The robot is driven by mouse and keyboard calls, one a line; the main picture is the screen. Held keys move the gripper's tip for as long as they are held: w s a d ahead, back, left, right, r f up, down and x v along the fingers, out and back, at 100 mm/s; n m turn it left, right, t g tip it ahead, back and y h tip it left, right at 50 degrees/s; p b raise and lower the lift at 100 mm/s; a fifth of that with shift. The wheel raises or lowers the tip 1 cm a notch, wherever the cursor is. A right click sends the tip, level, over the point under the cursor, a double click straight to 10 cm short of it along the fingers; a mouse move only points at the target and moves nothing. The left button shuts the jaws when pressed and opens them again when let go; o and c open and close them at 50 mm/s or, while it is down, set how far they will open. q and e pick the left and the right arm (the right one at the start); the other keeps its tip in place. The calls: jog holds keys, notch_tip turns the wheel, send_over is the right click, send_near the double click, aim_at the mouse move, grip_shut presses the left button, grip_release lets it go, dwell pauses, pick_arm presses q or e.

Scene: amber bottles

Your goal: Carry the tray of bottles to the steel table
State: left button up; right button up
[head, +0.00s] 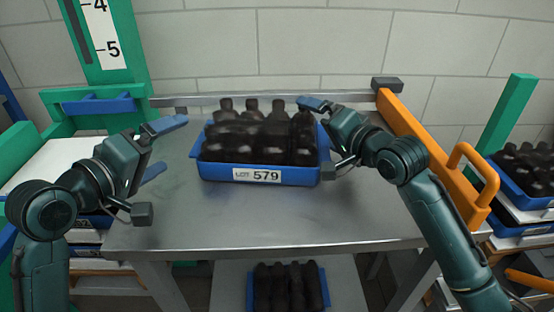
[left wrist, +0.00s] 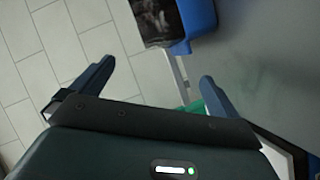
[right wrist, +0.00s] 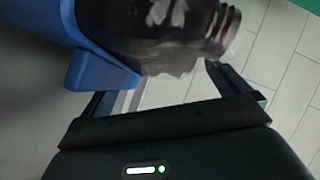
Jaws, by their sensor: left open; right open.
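A blue tray (head: 215,172) labelled "LOT 579" holds several dark amber bottles (head: 250,135). It stands on a steel-topped table (head: 250,220), towards the back. My left gripper (head: 170,146) is open and empty, left of the tray with a gap between them. In the left wrist view, the tray's corner (left wrist: 201,22) shows beyond the open fingers (left wrist: 157,72). My right gripper (head: 320,136) is open at the tray's right end, very close to it. In the right wrist view the tray wall (right wrist: 85,60) and a bottle (right wrist: 180,35) are near the fingers; contact is unclear.
An orange bar with a handle (head: 465,170) runs along the table's right side. A green post with a scale (head: 105,40) stands at the back left. Another bottle tray (head: 252,290) sits on a lower shelf. More trays (head: 535,195) are stacked at right. The table's front is clear.

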jog(key=shift+s+d, duration=0.15)
jog(key=shift+s, duration=0.15)
pick_arm(q)
jog(key=shift+s+a+r, duration=0.1)
jog(key=shift+s+a, duration=0.1)
jog(key=shift+s, duration=0.1)
pick_arm(e)
jog(key=v, duration=1.1)
jog(key=shift+s, duration=0.15)
jog(key=shift+d+r, duration=0.1)
pick_arm(q)
jog(key=shift+s, duration=0.1)
